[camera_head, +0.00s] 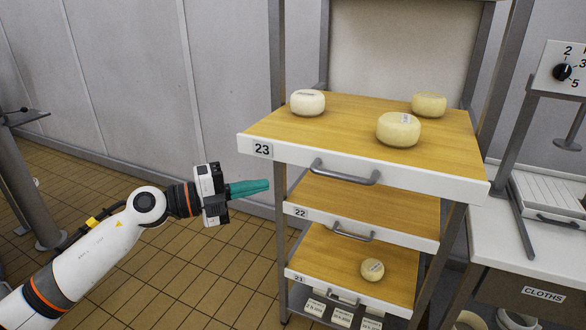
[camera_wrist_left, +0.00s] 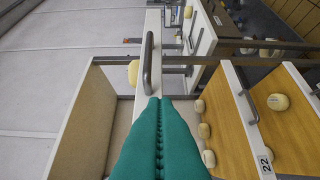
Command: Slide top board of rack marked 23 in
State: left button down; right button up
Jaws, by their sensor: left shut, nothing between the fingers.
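The rack's top board (camera_head: 330,117), labelled 23 at the left of its white front, stands out towards me past the boards below. Three pale round cheeses rest on it: one at back left (camera_head: 308,104), one at back right (camera_head: 429,104) and one nearer the front (camera_head: 398,131). A grey bar handle (camera_head: 345,174) is on its front. My left gripper (camera_head: 268,185) has teal fingers pressed together and empty. It is left of the rack, lower in the picture than the 23 label, apart from the handle. Its fingers (camera_wrist_left: 157,100) fill the middle of the left wrist view. My right gripper is not in view.
A white counter (camera_head: 525,240) with a slatted tray stands right.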

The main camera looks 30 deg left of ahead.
pick_arm(q)
jog(key=w+d+p, duration=0.2)
jog(key=w+d, duration=0.2)
jog(key=w, duration=0.4)
jog(key=shift+w+p, duration=0.3)
jog(key=shift+p, duration=0.05)
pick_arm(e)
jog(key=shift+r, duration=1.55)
pick_arm(q)
jog(key=shift+w+d, duration=0.1)
jog(key=shift+w, duration=0.05)
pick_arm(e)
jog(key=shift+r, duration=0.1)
